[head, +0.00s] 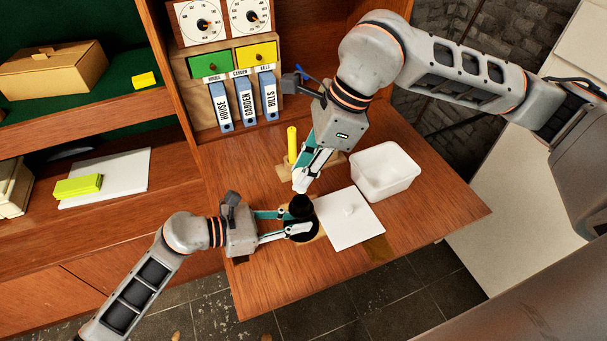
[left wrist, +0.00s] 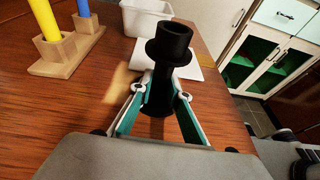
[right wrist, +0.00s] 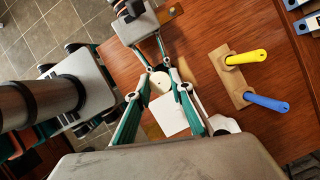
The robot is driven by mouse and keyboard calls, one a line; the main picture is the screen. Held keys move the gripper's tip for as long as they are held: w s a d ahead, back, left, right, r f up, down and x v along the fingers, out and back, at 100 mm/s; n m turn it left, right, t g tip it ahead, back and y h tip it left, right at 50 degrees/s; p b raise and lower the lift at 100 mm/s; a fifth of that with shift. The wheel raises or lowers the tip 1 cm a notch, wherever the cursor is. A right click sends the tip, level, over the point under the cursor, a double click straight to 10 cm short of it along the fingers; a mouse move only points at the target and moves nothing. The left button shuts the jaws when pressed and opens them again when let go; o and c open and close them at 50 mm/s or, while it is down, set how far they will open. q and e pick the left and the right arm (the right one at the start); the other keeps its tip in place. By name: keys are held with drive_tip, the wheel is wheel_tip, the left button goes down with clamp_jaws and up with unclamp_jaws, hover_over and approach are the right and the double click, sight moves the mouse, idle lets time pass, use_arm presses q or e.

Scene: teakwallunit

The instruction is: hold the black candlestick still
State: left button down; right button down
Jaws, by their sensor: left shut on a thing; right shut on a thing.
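The black candlestick (head: 301,206) stands upright near the front of the wooden desk board. The left wrist view shows its open cup and wide collar (left wrist: 171,47). My left gripper (head: 288,227) is shut on its stem below the collar, one finger on each side (left wrist: 159,92). My right gripper (head: 303,178) is above and close to the candlestick in the head view, shut on a small whitish piece. The right wrist view shows a round cream end (right wrist: 160,83) between those fingertips. The fingers hide much of this piece, and the left wrist view does not show it.
A white square lid (head: 349,217) with a knob lies right of the candlestick. A white bin (head: 385,171) stands behind it. A wooden block (right wrist: 236,76) holds yellow (right wrist: 246,57) and blue (right wrist: 266,102) sticks. Labelled binders (head: 246,102) stand at the back.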

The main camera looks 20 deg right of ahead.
use_arm(q)
drive_tip(key=shift+a+f, duration=0.1)
drive_tip(key=shift+f, duration=0.05)
use_arm(e)
drive_tip(key=shift+r, duration=2.4)
use_arm(q)
drive_tip(key=c, duration=2.2)
unclamp_jaws()
drive_tip(key=shift+o, duration=0.2)
drive_tip(key=shift+r, duration=0.25)
drive_tip(key=shift+r, duration=0.65)
drive_tip(key=o, duration=1.1)
